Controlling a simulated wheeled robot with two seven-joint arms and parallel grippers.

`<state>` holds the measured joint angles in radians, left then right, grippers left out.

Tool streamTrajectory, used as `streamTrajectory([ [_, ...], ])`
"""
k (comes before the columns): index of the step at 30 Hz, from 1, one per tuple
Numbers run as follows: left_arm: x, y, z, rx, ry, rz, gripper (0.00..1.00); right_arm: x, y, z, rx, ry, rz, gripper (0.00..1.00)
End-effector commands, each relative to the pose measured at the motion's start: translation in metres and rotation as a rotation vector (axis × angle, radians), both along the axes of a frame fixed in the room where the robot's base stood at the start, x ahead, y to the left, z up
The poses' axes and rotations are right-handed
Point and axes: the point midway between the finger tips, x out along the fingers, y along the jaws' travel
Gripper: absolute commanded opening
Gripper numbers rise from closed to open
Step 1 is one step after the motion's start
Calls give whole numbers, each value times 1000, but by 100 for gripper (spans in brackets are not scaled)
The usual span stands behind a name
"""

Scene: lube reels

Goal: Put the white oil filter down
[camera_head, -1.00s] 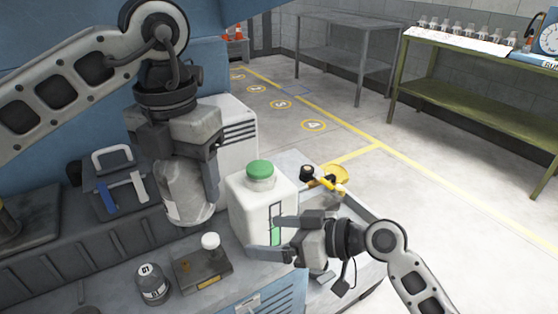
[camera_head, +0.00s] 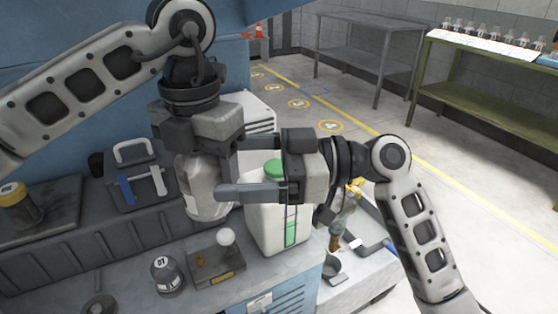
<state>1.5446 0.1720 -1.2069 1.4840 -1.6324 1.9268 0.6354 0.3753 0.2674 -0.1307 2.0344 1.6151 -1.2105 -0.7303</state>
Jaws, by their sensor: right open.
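The white oil filter (camera_head: 203,188) is a whitish, upright cylinder below my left gripper (camera_head: 207,160). Its upper end lies between the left fingers, which appear closed on it. Its lower end is close to the grey bench, and I cannot tell whether it touches. My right gripper (camera_head: 228,168) is open, its fingers pointing left with their tips at the filter's right side. Nothing shows held in it. It is in front of the white jug and hides part of it.
The white jug (camera_head: 272,235) with a green cap stands right of the filter. A small stand with a white knob (camera_head: 226,237) and a dark bottle (camera_head: 167,274) are in front. A blue-and-grey caddy (camera_head: 140,180) and a yellow-topped jar (camera_head: 17,205) are at left.

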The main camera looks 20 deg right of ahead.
Motion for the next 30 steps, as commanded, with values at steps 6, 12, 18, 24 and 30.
streamTrajectory([
  [6, 0, 0, 1, -1, -1, 0, 30, 6, 32, 1, 3, 1, 0, 88],
  [12, 0, 0, 1, -1, -1, 0, 30, 8, 43, 0, 1, 1, 0, 88],
  [18, 0, 0, 1, -1, -1, 0, 30, 8, 44, 0, -1, 1, -1, 88],
  [24, 0, 0, 1, -1, -2, 0, 30, 8, 44, 0, -1, 1, 0, 52],
  [30, 2, 0, 1, -2, -4, 4, 79, 6, 45, 1, 2, 0, 6, 31],
])
